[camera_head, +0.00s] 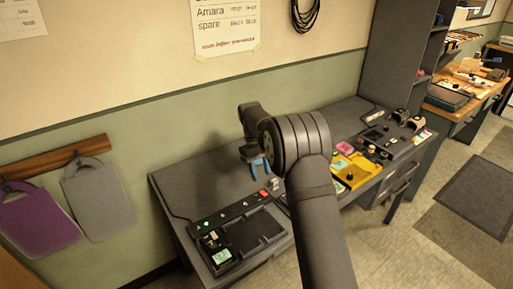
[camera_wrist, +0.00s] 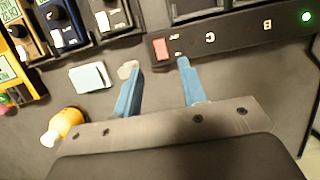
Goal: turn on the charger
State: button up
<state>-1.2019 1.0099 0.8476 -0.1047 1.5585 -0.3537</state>
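The charger (camera_head: 232,213) is a long dark unit on the left part of the desk, with a lettered strip and slots in front. Its red switch (camera_head: 263,193) is at the strip's right end. In the wrist view the red switch (camera_wrist: 161,48) sits just beyond my fingertips, with the letters C and B and a lit green light (camera_wrist: 306,16) along the strip. My gripper (camera_wrist: 157,67) has blue fingers, apart and empty. The right fingertip is close to the strip beside the switch; I cannot tell if it touches. In the head view my gripper (camera_head: 260,166) is behind the switch.
A handheld device (camera_head: 221,256) stands in the charger's left slot. A pale block (camera_wrist: 90,78) and an orange bottle (camera_wrist: 62,126) lie left of my fingers in the wrist view. A yellow tray (camera_head: 355,172) with items is farther right on the desk.

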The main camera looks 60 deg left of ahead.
jog(key=v, duration=1)
jog(key=shift+r, duration=0.15)
jog(key=x, duration=1.7)
jog(key=shift+f, duration=0.2)
jog(key=shift+r, duration=0.1)
jog(key=shift+d, duration=0.1)
jog(key=shift+d+y, duration=0.2)
jog(key=shift+y, duration=0.55)
jog(key=shift+d+y, duration=0.2)
jog(key=shift+y, duration=0.55)
notch_tip(320, 180, up, 17)
jog(key=y, duration=0.2)
send_over(265, 194)
jog(key=shift+w+a+f, duration=0.1)
jog(key=shift+w+f, duration=0.05)
jog(key=shift+f, duration=2.25)
